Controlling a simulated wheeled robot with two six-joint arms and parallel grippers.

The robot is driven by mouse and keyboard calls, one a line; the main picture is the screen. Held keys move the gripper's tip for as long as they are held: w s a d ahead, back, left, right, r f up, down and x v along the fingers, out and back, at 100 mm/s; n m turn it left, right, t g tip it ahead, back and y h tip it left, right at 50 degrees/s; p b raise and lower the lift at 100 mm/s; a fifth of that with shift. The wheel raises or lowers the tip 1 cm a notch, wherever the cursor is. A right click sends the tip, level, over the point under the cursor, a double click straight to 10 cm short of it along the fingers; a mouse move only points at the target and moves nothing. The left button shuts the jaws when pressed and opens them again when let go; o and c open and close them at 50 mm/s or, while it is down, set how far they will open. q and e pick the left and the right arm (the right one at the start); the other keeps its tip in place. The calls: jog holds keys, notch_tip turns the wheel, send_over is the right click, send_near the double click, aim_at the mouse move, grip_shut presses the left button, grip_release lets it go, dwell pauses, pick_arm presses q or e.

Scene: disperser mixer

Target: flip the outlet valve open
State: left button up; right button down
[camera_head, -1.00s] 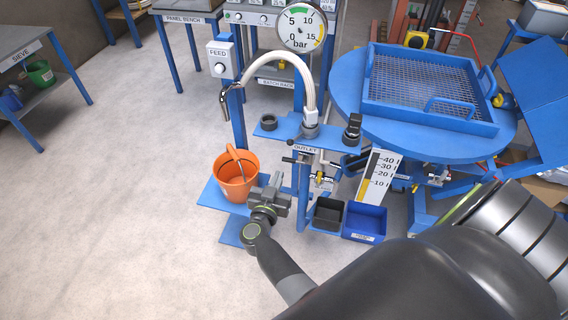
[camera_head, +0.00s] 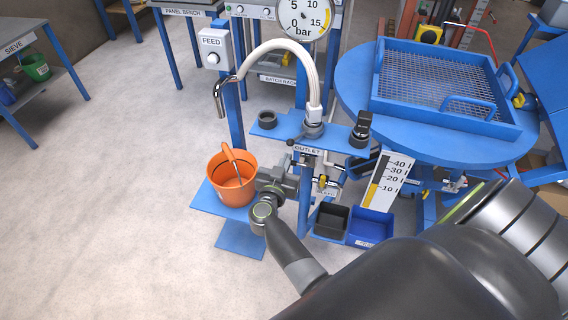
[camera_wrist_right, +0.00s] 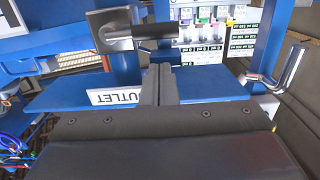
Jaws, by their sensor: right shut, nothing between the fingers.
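The outlet station has a blue shelf (camera_head: 340,137) with an OUTLET label (camera_head: 307,149). A small dark lever (camera_head: 291,142) shows beside the label, at the front of the shelf. My right gripper (camera_head: 296,176) is below the label, beside the blue post and right of the orange bucket. In the right wrist view my fingers (camera_wrist_right: 158,78) are shut and empty. They cover part of the OUTLET label (camera_wrist_right: 115,97). A grey cylindrical fitting (camera_wrist_right: 135,38) with a square plate lies just beyond the fingertips. I cannot tell whether they touch it. My left gripper is out of view.
The orange bucket (camera_head: 222,182) stands on a low blue plate, close to my right gripper. A curved hose with a metal spout (camera_head: 219,97) arches above. A black bin (camera_head: 331,220) and a blue bin (camera_head: 369,227) sit right of the gripper. Floor at the left is clear.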

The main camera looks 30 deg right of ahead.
pick_arm(q)
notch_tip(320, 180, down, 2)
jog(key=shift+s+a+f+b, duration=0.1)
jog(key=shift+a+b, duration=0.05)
jog(key=shift+b, duration=0.55)
pick_arm(e)
jog(key=shift+w+d+f, duration=0.15)
jog(key=shift+d+f, duration=0.05)
jog(key=shift+f, duration=0.7)
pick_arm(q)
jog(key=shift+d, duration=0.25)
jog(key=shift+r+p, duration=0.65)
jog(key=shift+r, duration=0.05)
pick_arm(e)
jog(key=shift+w+f+n, duration=0.1)
jog(key=shift+n, duration=0.2)
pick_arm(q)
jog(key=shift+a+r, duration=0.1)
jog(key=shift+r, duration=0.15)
pick_arm(e)
jog(key=shift+f, duration=0.1)
